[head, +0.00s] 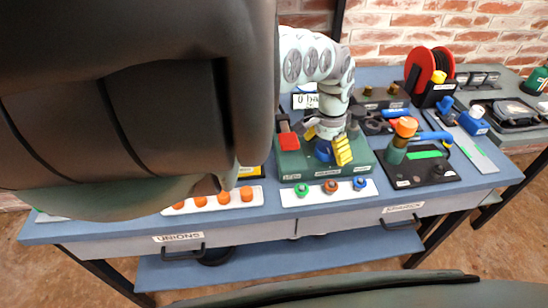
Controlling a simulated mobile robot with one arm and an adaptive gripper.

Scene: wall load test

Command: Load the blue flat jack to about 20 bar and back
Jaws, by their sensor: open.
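My gripper (327,144) points down over a green pump-like block (291,165) on the blue bench. Its yellow-tipped fingers are apart, on either side of a blue round part (323,152) on the block; whether they touch it is unclear. A red piece (288,141) stands at the block's left end. A small display (305,101) behind it appears to begin with 0; the rest is hard to read. I cannot tell which thing is the flat jack.
A dark board (405,181) right of the block carries a green cylinder with an orange top (402,133). A red hose reel (430,68) stands behind. Orange caps (222,198) sit front left. A large dark shape, probably mine, hides the bench's left side.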

